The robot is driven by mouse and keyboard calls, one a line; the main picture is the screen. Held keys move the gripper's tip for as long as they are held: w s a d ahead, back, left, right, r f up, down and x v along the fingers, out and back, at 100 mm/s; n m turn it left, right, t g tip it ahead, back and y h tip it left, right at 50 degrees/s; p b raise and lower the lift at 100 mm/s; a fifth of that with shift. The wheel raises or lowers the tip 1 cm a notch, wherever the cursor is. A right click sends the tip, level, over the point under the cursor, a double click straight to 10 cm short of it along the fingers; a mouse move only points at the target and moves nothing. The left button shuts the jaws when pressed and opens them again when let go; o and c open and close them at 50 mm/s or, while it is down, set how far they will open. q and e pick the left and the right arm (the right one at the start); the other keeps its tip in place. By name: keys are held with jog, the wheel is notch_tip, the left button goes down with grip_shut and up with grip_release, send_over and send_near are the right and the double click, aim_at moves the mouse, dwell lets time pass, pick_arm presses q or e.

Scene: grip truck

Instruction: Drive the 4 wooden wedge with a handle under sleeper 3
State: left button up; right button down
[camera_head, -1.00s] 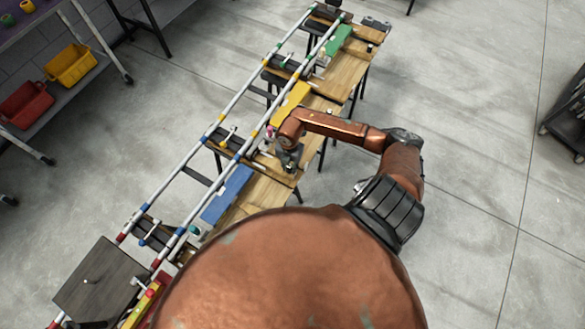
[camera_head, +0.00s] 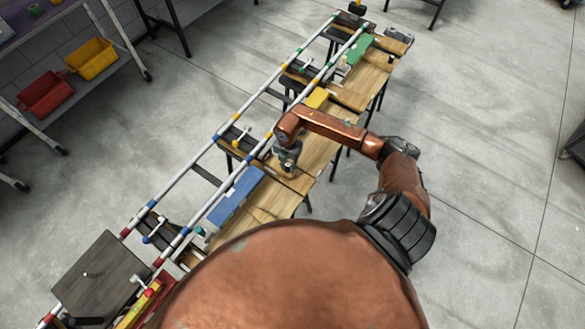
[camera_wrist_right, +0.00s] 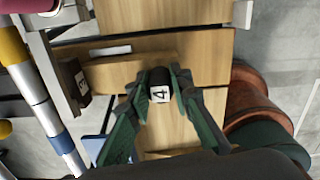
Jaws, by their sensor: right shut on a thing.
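My right gripper (camera_wrist_right: 160,85) is shut on the black handle of the wooden wedge (camera_wrist_right: 130,72); the handle's top (camera_wrist_right: 160,92) carries a white label with a 4. In the wrist view the pale wedge reaches left from the fingers to a dark sleeper end with a white label (camera_wrist_right: 80,82), which looks like a 3. I cannot tell whether the wedge's tip is under it. In the head view my right gripper (camera_head: 288,158) points down over the wooden tables beside the rails; the wedge is hidden there. My left gripper is not in view.
Two white rails with coloured bands (camera_head: 262,148) run diagonally along the wooden tables (camera_head: 345,85). A blue block (camera_head: 236,196), a yellow block (camera_head: 317,97) and a green block (camera_head: 360,48) lie beside the near rail. A dark board (camera_head: 100,272) stands at lower left. Floor to the right is clear.

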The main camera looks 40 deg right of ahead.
aim_at(279, 164)
jog(key=shift+w+a+r+b, duration=0.1)
jog(key=shift+w+a+b, duration=0.15)
jog(key=shift+w, duration=0.45)
jog(key=shift+w+a+b, duration=0.1)
jog(key=shift+w+b, duration=0.1)
jog(key=shift+w, duration=0.45)
pick_arm(q)
jog(key=shift+s+f+b, duration=0.2)
jog(key=shift+s+f, duration=0.05)
jog(key=shift+f, duration=0.25)
jog(key=shift+s+f+b, duration=0.2)
jog(key=shift+s+f, duration=0.05)
jog(key=shift+f, duration=0.25)
pick_arm(e)
jog(key=shift+w+a, duration=0.2)
jog(key=shift+w, duration=0.35)
jog(key=shift+w+a, duration=0.15)
jog(key=shift+w, duration=0.35)
jog(key=c, duration=1.7)
grip_release()
jog(key=shift+s, duration=0.1)
jog(key=shift+o, duration=0.2)
notch_tip(279, 164, up, 12)
jog(key=shift+d, duration=0.1)
